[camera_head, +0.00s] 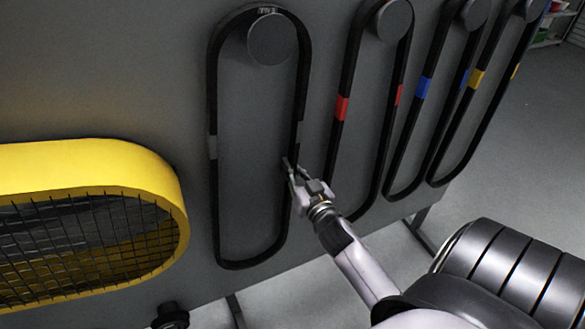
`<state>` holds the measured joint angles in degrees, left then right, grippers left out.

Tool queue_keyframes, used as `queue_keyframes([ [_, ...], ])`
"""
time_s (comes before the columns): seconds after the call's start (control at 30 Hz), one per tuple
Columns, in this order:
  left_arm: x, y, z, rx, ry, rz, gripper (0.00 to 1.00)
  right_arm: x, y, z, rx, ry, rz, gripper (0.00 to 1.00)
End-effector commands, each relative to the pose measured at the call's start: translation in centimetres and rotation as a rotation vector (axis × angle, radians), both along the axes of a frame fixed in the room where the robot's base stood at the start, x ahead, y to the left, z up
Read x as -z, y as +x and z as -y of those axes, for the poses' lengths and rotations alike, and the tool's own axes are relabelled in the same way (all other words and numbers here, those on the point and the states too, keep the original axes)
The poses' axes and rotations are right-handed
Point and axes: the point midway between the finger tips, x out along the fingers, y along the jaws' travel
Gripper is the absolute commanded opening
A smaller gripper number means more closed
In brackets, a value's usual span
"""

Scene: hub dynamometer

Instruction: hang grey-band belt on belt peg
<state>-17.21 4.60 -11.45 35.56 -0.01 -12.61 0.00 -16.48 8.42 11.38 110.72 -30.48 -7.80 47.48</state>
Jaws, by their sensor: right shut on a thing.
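The grey-band belt (213,190) is a long black loop with a grey band on each side. It hangs against the dark panel, with its top around the round belt peg (271,40). Its lower end hangs free below. My right gripper (289,168) is shut on the right strand of this belt, below the grey band on that side. The fingertips hide a short piece of the strand. My left gripper is not in view.
Belts with red (342,108), blue (423,88) and yellow (476,79) bands hang on pegs to the right. A yellow guard with black mesh (100,152) juts out at the left. Open floor (500,140) lies right of the panel.

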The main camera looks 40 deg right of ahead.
Motion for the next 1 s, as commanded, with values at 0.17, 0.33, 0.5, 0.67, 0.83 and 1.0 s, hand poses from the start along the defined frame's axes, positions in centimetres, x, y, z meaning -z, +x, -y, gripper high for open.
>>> queue_keyframes([
  [0.17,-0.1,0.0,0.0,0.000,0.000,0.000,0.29,-0.2,0.2,0.2,0.003,0.001,0.005,0.00],
  [0.33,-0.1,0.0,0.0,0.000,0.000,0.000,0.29,-0.3,0.2,0.2,0.003,0.001,0.006,0.00],
  [0.5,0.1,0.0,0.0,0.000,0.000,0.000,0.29,0.0,0.2,0.3,0.004,0.000,0.006,0.00],
  [0.67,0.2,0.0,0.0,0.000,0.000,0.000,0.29,0.3,0.2,0.3,0.004,0.000,0.006,0.00],
  [0.83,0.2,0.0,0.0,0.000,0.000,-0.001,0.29,0.6,0.1,0.3,0.004,0.001,0.002,0.00],
  [1.0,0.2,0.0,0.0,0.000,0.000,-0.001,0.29,0.8,0.1,0.3,0.005,0.002,-0.002,0.10],
])
